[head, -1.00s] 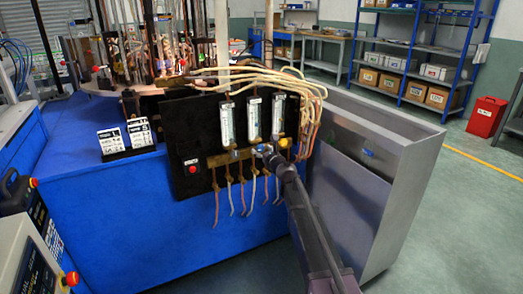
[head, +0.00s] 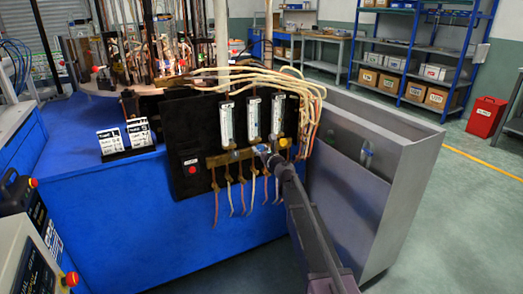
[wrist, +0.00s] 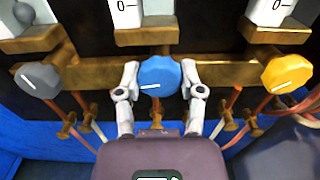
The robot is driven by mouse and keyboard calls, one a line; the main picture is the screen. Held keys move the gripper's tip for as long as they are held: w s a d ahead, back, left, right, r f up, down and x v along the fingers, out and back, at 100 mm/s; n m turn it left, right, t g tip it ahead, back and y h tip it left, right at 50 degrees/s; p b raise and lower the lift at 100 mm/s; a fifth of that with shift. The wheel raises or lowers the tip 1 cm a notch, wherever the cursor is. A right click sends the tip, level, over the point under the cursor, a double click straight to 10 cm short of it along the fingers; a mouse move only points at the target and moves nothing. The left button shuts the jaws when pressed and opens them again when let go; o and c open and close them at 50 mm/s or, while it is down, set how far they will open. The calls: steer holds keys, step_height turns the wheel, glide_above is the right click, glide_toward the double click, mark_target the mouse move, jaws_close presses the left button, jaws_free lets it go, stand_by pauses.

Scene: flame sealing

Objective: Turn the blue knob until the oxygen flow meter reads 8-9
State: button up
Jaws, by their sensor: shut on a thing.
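The blue knob (wrist: 158,72) sits on the brass manifold in the middle of the wrist view, its white line near level and pointing left. My gripper (wrist: 160,84) has a finger on each side of it and is shut on it. In the head view, my gripper (head: 267,154) reaches the knob from the lower right. The middle flow meter (head: 254,119) stands upright above it; only its bottom, marked 0 (wrist: 126,8), shows in the wrist view. Its reading is too small to tell.
A grey knob (wrist: 38,79) is left of the blue one and a yellow knob (wrist: 287,75) is right. Hoses hang below the manifold. A red button (head: 193,170) is on the black panel. A metal bin (head: 400,190) stands close right of my arm.

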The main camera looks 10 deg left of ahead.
steer(key=shift+w, duration=0.1)
steer(key=shift+w+d+n, duration=0.1)
steer(key=shift+n, duration=2.1)
steer(key=o, duration=1.2)
